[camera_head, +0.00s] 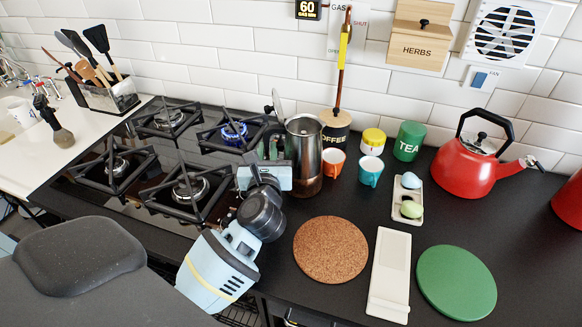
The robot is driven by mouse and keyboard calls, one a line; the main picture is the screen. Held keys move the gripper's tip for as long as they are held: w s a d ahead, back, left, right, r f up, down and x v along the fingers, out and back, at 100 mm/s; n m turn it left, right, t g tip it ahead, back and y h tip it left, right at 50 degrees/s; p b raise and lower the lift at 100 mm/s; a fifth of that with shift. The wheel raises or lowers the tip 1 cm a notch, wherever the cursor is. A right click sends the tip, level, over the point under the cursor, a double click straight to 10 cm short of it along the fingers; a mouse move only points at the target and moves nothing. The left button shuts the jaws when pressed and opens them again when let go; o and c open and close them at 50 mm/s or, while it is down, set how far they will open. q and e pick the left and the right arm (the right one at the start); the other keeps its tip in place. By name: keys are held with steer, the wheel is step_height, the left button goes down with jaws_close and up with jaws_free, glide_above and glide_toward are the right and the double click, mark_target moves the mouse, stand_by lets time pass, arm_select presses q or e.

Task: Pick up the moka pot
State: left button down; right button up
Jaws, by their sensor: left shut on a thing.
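The moka pot (304,152) has a silver body, a brownish lower part and a lid standing open at its upper left. It is upright at the right edge of the hob, in front of the coffee canister. My left gripper (272,168) reaches up from the lower middle and is shut on the moka pot at its left side, by the dark handle. The gripper's body hides part of the contact. I cannot tell whether the pot's base touches the counter. My right gripper is not in view.
The hob (150,195) has a blue flame on its back right burner (233,131). Orange cup (333,163) and teal cup (370,171) stand close right of the pot. A cork mat (331,249), white spoon rest (390,275), green mat (456,282) and red kettle (470,165) lie further right.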

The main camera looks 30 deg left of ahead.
arm_select(q)
step_height(320, 180, up, 10)
steer(key=shift+r+p, duration=0.15)
steer(key=shift+p, duration=1.05)
